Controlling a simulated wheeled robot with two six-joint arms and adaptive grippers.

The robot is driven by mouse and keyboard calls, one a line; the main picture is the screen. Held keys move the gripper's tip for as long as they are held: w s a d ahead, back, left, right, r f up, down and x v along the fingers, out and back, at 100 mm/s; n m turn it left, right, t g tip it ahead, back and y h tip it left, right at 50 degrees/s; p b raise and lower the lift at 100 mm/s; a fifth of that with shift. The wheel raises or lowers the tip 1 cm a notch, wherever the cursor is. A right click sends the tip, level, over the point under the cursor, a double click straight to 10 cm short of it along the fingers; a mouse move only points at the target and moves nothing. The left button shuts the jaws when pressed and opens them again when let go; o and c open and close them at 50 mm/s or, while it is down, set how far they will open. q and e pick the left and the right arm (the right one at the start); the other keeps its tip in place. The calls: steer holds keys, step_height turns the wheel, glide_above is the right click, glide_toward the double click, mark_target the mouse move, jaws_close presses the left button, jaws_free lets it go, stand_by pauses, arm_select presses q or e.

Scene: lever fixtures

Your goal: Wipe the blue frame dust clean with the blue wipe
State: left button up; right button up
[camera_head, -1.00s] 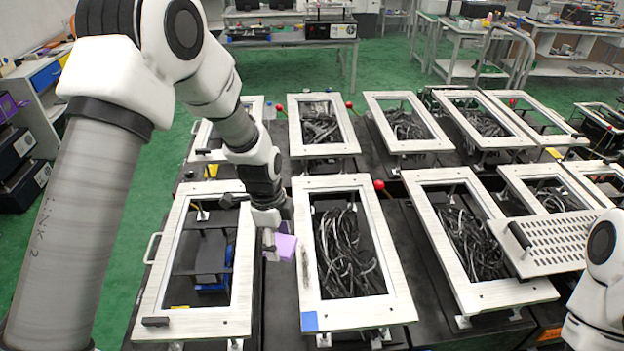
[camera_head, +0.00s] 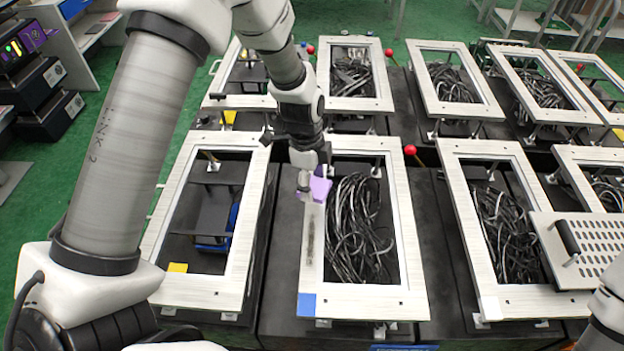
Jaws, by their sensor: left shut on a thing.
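My left gripper (camera_head: 309,182) is shut on a lavender-purple wipe block (camera_head: 320,189); no blue wipe shows. It is at the upper part of the left bar of the middle front frame (camera_head: 362,302). That white frame has a blue square (camera_head: 307,304) at its lower left corner. A dark dust smear (camera_head: 311,240) lies on its left bar, below the wipe in the picture. I cannot tell whether the wipe touches the bar. My right gripper is out of view; only part of my right arm shows at the lower right.
Another frame (camera_head: 462,222) and a perforated plate with a black handle (camera_head: 582,246) are to the right. Red ball knobs (camera_head: 410,150) rise between the fixtures. Black cables (camera_head: 357,235) fill the middle opening.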

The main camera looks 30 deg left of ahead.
arm_select(q)
steer(key=shift+s+r+b, duration=0.15)
steer(key=shift+s+b, duration=0.2)
steer(key=shift+s, duration=0.05)
steer(key=shift+s+r+h+b, duration=0.15)
steer(key=shift+s+h+b, duration=0.05)
steer(key=shift+h+b, duration=0.1)
steer(key=shift+w+h+b, duration=0.4)
steer(key=shift+h+b, duration=0.1)
steer(key=shift+b, duration=0.5)
steer(key=shift+s+r, duration=0.2)
steer(key=shift+s, duration=0.05)
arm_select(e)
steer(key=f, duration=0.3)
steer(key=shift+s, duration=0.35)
arm_select(q)
steer(key=shift+w, duration=0.1)
